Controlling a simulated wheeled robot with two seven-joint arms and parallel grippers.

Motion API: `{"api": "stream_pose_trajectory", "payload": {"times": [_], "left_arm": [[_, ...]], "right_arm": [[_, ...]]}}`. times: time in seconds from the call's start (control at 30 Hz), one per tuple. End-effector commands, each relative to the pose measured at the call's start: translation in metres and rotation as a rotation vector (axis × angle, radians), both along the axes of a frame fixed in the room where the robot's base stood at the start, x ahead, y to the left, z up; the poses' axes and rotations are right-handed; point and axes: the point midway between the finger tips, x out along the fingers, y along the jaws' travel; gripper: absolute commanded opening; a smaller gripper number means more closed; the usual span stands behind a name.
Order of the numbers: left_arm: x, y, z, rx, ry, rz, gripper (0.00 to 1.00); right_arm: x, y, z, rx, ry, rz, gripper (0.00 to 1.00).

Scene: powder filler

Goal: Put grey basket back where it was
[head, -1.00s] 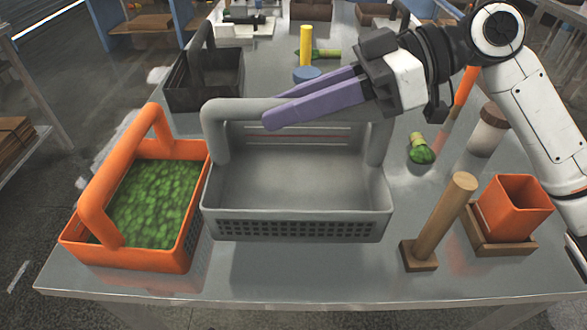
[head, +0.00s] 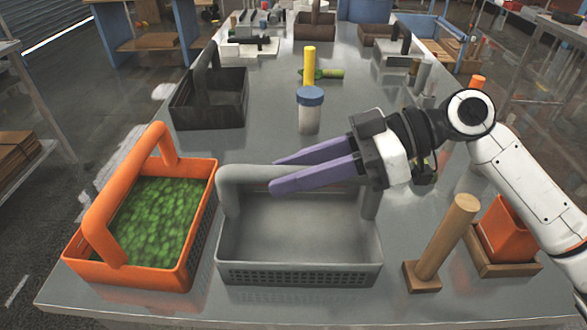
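The grey basket (head: 300,276) is empty and upright at the front middle of the table, just right of the orange basket. It looks to be at or very near table height; whether its base touches is hard to tell. My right gripper (head: 273,175) reaches in from the right with its purple fingers on both sides of the grey handle, one behind and one in front, and looks shut on it. The fingers cover part of the handle. My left gripper is out of view.
The orange basket (head: 183,276) holds green pieces. A blue-lidded jar (head: 309,112) stands behind, and a dark basket (head: 208,113) at the back left. The table's front edge is close.

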Motion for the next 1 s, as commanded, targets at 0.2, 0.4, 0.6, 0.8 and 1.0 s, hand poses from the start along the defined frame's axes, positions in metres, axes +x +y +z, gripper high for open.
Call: {"api": "stream_pose_trajectory", "payload": {"times": [0.2, 0.4, 0.6, 0.8, 1.0], "left_arm": [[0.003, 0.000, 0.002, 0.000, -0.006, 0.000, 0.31], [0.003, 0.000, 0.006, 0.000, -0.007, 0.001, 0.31], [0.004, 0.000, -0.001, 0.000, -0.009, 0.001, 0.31], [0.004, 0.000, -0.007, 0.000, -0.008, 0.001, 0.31], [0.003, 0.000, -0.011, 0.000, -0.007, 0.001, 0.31]], "right_arm": [[0.000, 0.000, 0.000, 0.000, 0.000, 0.000, 0.40], [0.000, 0.000, 0.006, 0.000, 0.000, 0.000, 0.40], [0.003, -0.028, 0.013, -0.001, 0.000, -0.003, 0.40], [0.006, -0.069, 0.030, -0.002, -0.001, -0.004, 0.40], [0.007, -0.099, 0.044, 0.000, 0.000, -0.002, 0.40]]}}
